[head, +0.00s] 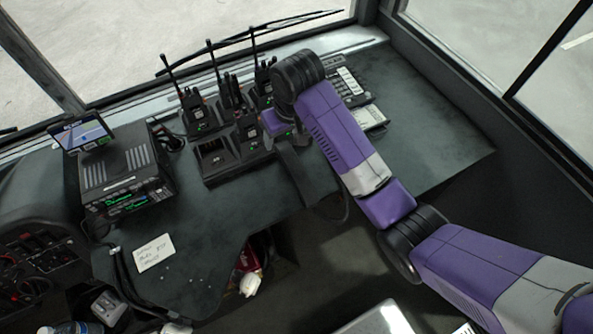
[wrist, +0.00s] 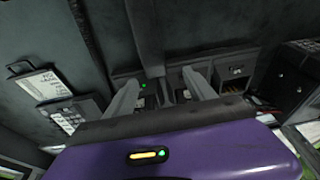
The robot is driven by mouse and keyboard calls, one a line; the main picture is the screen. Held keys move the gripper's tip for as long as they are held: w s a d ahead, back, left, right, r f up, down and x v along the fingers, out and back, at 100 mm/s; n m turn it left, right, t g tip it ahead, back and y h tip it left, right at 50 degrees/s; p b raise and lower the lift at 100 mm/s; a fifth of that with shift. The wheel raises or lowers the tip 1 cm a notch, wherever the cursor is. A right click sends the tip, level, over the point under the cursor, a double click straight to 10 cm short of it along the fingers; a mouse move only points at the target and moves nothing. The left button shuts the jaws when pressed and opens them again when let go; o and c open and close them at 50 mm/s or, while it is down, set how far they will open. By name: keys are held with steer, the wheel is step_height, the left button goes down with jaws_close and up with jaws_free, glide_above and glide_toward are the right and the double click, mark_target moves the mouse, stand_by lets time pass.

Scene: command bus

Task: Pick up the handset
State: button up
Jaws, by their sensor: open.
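Several black handheld radios (head: 196,112) with antennas stand upright in a black charging dock (head: 232,170) with an empty front-left slot. Which thing is the handset I cannot tell for certain. My gripper (wrist: 163,82) is open in the wrist view, its two pale fingers apart above the dock's slots. A small green light shows near the left fingertip. A dark bar (wrist: 145,35) runs up the picture beyond the gap; I cannot tell what it is. In the head view my purple hand is at the dock's right end, and my arm hides part of that side.
A keypad unit (head: 347,82) stands right of the dock. A black radio box (head: 118,168) with a small screen (head: 81,133) is on the left. A handwritten note (head: 154,252) lies on the dashboard. The dashboard at far right (head: 430,130) is clear.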

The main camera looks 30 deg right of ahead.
mark_target(296, 168)
steer(key=s+g, duration=0.1)
steer(key=s, duration=0.1)
steer(key=s+f+g, duration=0.1)
steer(key=s, duration=0.1)
steer(key=s+d+f+g, duration=0.1)
steer(key=shift+s, duration=0.4)
steer(key=shift+s+f+m, duration=0.15)
steer(key=shift+f+m, duration=0.05)
steer(key=shift+m, duration=0.1)
step_height(296, 168, down, 4)
steer(key=b, duration=0.4)
steer(key=shift+a, duration=0.15)
steer(key=shift+w+f+p, duration=0.2)
steer(key=shift+f+p, duration=0.1)
steer(key=shift+f, duration=1.35)
steer(key=shift+c, duration=0.4)
jaws_close()
